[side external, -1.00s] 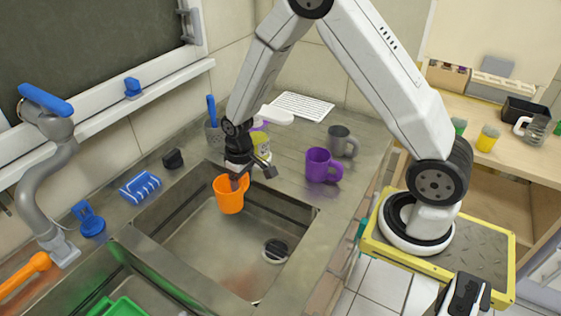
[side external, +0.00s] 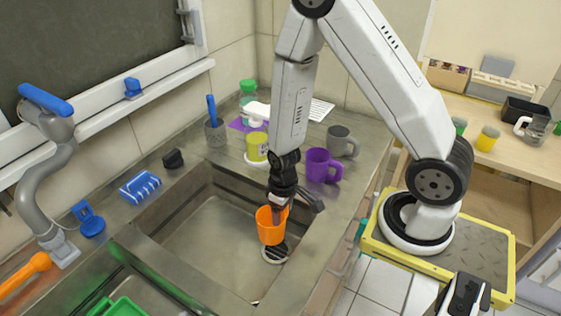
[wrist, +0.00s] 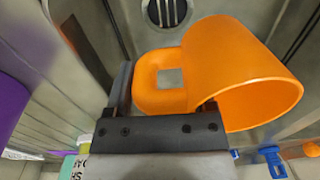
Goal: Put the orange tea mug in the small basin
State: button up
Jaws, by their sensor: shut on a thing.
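The orange mug (side external: 269,229) is in my gripper (side external: 281,204), which is shut on it.
A purple mug (side external: 320,165) and a grey mug (side external: 342,141) stand on the counter right of the basin. A yellow-green cup (side external: 257,147) and a grey holder (side external: 215,132) stand behind it.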

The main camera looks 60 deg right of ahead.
jog(key=w+f, duration=0.2)
jog(key=w, duration=0.2)
jog(key=w+f, duration=0.3)
jog(key=w, duration=0.1)
jog(key=w+f, duration=0.3)
jog(key=w, duration=0.1)
jog(key=shift+w+d, duration=0.15)
jog(key=shift+d, duration=0.1)
jog(key=shift+w+f, duration=0.6)
jog(key=shift+f, duration=0.1)
jog(key=shift+w+f, duration=0.15)
jog(key=shift+f, duration=0.05)
jog(key=shift+w+f, duration=0.1)
jog(key=shift+f, duration=1.5)
jog(key=shift+f, duration=0.15)
jog(key=o, duration=1.3)
jog(key=shift+c, duration=0.2)
